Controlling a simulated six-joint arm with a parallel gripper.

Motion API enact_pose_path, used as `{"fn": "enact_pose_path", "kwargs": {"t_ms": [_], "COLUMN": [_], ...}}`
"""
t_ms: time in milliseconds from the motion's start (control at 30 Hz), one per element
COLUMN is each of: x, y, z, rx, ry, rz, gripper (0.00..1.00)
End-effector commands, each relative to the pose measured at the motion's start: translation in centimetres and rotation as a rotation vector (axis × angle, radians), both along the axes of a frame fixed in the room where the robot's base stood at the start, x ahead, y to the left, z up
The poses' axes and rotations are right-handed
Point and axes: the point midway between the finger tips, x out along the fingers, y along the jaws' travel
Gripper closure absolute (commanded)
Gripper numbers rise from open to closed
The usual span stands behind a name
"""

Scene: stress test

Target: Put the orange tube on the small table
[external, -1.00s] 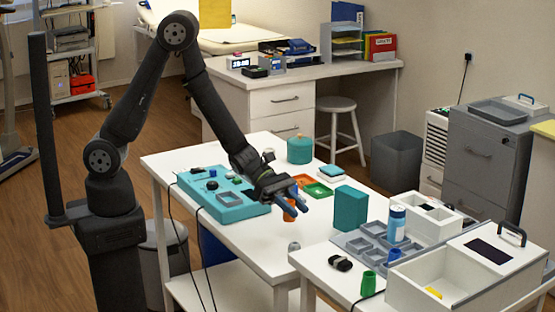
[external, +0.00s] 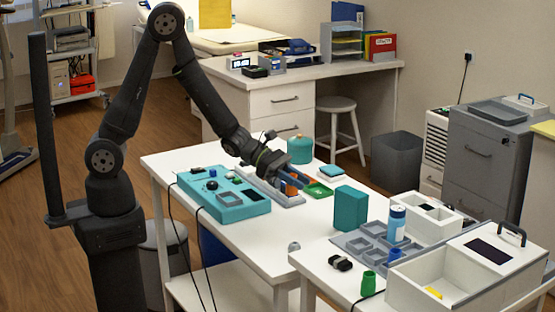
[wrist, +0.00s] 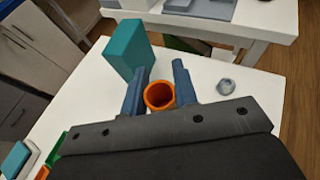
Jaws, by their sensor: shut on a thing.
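My gripper (external: 296,183) is shut on the orange tube (wrist: 160,97), which sits between the two blue fingers in the wrist view, its open round end facing the camera. In the external view the fingers and the grey rack (external: 290,201) beside them overlap, and the tube is mostly hidden. I cannot tell whether the tube is clear of the rack. The white table (external: 240,255) is under my gripper. A second, smaller-looking white table (external: 318,264) adjoins it at the front right.
A teal box (external: 350,208) stands to the right of my gripper and also shows in the wrist view (wrist: 131,47). A teal device (external: 228,205) lies to the left. A teal round pot (external: 300,150) stands behind. The second table carries trays, a bottle (external: 397,224) and a white bin (external: 440,285).

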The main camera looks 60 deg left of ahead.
Motion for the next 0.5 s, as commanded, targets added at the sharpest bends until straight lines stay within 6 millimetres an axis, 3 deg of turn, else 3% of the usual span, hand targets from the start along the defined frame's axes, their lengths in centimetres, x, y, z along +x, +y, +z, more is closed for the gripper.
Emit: {"fn": "enact_pose_path", "kwargs": {"t_ms": [33,200,500], "x": [1.7,6.0,10.8], "y": [2.2,9.2,22.6], "z": [0.1,0.4,0.8], "rx": [-0.001,-0.001,-0.001], "ry": [-0.001,-0.002,0.0], "rz": [0.058,0.232,0.529], "gripper": [0.95,0.95,0.95]}}
